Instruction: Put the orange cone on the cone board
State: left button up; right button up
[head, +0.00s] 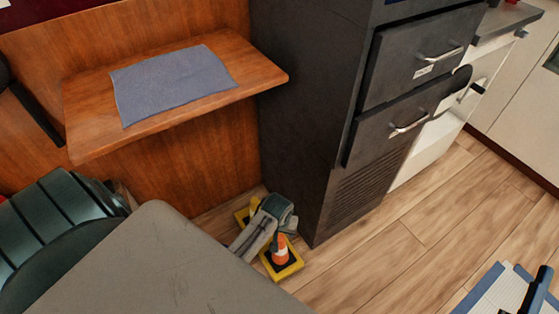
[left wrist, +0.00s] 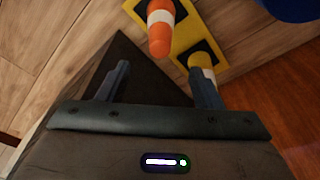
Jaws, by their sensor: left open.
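The orange cone (head: 281,250) has a white band. It stands upright on a black square at the near end of the yellow cone board (head: 291,270), which lies on the floor beside the dark cabinet. A yellow cone (left wrist: 197,62) stands on another square of the board. The orange cone also shows in the left wrist view (left wrist: 160,30). My left gripper (head: 282,231) is just above the board near the orange cone; its fingers (left wrist: 160,82) are open and empty, apart from the cone. It hides part of the board in the head view.
A dark drawer cabinet (head: 305,110) rises close to the board. A wooden shelf (head: 255,65) with a blue-grey cloth (head: 170,82) hangs at the left. A blue-edged item (head: 500,290) is at the lower right. The wooden floor (head: 410,230) between is clear.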

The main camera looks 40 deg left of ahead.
pick_arm(q)
jog(key=shift+r, duration=0.45)
jog(key=w+d+r+m+t, duration=0.1)
jog(key=w+r+m+t, duration=0.3)
jog(key=r+t, duration=1)
jog(key=s+d+r+t+h, duration=0.1)
jog(key=s+r+t, duration=0.2)
jog(key=r, duration=1.1)
jog(key=s+r+m+t+h, duration=0.1)
jog(key=s+r+t, duration=0.3)
jog(key=r, duration=1)
jog(key=shift+s+d+r, duration=0.25)
jog(key=shift+d+r, duration=0.1)
pick_arm(e)
jog(key=shift+w+f+g, duration=0.2)
jog(key=shift+f+g, duration=0.2)
jog(key=shift+f, duration=0.25)
